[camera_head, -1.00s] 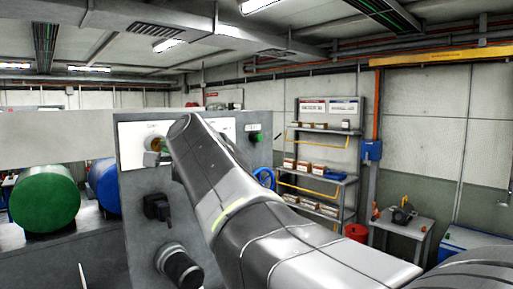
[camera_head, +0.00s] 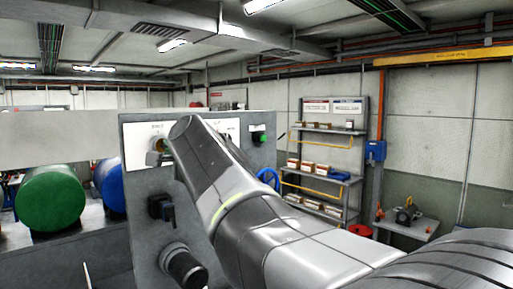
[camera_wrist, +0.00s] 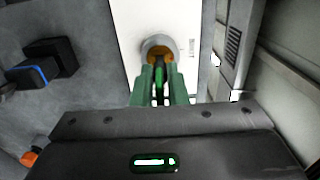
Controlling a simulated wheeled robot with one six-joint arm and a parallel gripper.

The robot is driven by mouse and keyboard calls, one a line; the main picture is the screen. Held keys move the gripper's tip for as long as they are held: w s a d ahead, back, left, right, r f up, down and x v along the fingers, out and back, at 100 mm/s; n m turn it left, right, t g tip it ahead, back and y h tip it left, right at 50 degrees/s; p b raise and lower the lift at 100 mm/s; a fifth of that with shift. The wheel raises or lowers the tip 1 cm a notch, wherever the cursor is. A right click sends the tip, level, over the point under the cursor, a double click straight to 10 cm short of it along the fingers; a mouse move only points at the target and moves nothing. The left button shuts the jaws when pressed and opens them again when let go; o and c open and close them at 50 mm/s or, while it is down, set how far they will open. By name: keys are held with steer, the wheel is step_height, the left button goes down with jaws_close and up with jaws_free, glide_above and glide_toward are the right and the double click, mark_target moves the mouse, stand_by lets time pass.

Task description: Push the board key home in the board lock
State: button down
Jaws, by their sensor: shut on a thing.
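The board lock is a round grey collar with a brass-coloured middle (camera_wrist: 159,47) on a white plate, ahead of my fingertips in the wrist view. In the head view its brass part (camera_head: 157,146) shows on the grey panel, beside the end of my arm. My gripper (camera_wrist: 161,78) has green fingers and is shut on the board key (camera_wrist: 160,72), a dark narrow piece reaching to the brass middle. The key's tip is hidden, so I cannot tell how deep it sits. My arm hides the gripper in the head view.
The panel (camera_head: 143,215) also carries a black switch (camera_head: 161,208), a black round knob (camera_head: 184,266) and a green button (camera_head: 260,138). A green drum (camera_head: 50,197) and a blue drum (camera_head: 112,185) stand at the left. Shelving (camera_head: 325,175) stands behind at the right.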

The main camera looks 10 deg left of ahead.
steer(key=shift+x, duration=0.8)
steer(key=c, duration=1.3)
jaws_free()
steer(key=shift+c, duration=0.2)
steer(key=b+v, duration=0.2)
steer(key=v, duration=1.2)
steer(key=shift+b, duration=0.4)
steer(key=shift+a, duration=0.15)
steer(key=p+x, duration=0.3)
steer(key=x, duration=1.1)
steer(key=shift+s+d, duration=0.1)
steer(key=shift+d, duration=0.15)
